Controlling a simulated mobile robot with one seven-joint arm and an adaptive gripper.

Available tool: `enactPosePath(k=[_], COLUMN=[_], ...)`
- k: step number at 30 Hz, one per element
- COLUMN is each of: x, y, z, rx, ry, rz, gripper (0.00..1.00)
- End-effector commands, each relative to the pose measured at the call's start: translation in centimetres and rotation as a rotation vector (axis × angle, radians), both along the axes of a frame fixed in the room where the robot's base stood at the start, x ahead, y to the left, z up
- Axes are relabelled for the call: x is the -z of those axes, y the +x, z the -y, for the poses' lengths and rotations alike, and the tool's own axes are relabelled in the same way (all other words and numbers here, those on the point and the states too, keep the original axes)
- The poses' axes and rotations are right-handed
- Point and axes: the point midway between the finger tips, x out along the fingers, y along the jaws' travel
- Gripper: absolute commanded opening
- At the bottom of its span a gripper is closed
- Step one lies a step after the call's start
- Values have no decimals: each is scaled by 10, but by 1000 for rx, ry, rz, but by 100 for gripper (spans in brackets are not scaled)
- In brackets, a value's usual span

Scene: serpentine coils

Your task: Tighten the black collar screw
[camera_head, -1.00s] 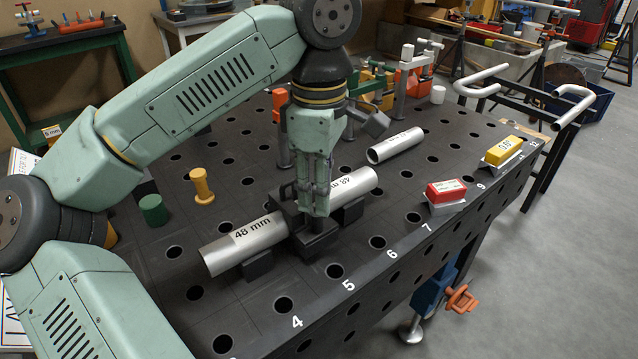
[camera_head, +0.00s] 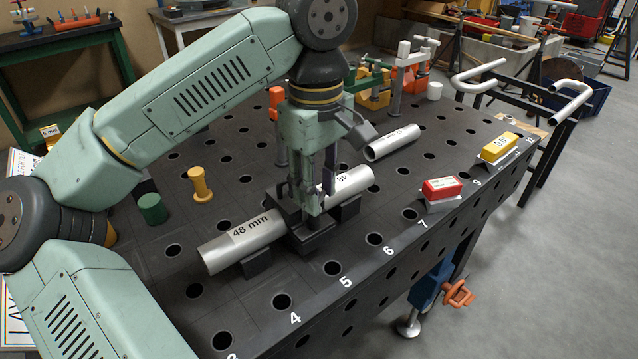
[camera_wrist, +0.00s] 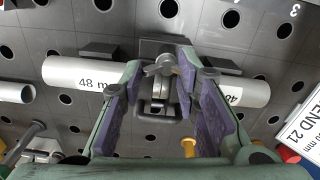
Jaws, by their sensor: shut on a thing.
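A silver tube (camera_head: 243,241) marked 48 mm lies across low dark supports on the table. The black collar (camera_head: 287,212) sits around its middle and also shows in the wrist view (camera_wrist: 153,48). My gripper (camera_head: 313,208) points down at the collar, its fingers hiding part of it and of the tube. In the wrist view, the grey collar screw (camera_wrist: 165,69) with its cross handle lies between the purple-padded fingers of my gripper (camera_wrist: 168,73). The fingers are shut on the screw's handle; the exact contact is hard to see.
The black table (camera_head: 374,281) is full of round holes. A green cylinder (camera_head: 152,209) and a yellow peg (camera_head: 201,184) stand at left. A second tube (camera_head: 393,142) lies behind; a red block (camera_head: 442,188) and a yellow block (camera_head: 499,147) sit at right.

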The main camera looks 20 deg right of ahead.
Motion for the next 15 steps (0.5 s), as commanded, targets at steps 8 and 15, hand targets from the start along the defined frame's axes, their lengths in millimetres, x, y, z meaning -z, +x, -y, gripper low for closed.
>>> enactPosePath(k=[8, 15], x=[-1, -1], y=[-2, -2], z=[-6, -5], rx=[-1, -2], ry=[17, 16], rz=[-8, -6], gripper=[31, 47])
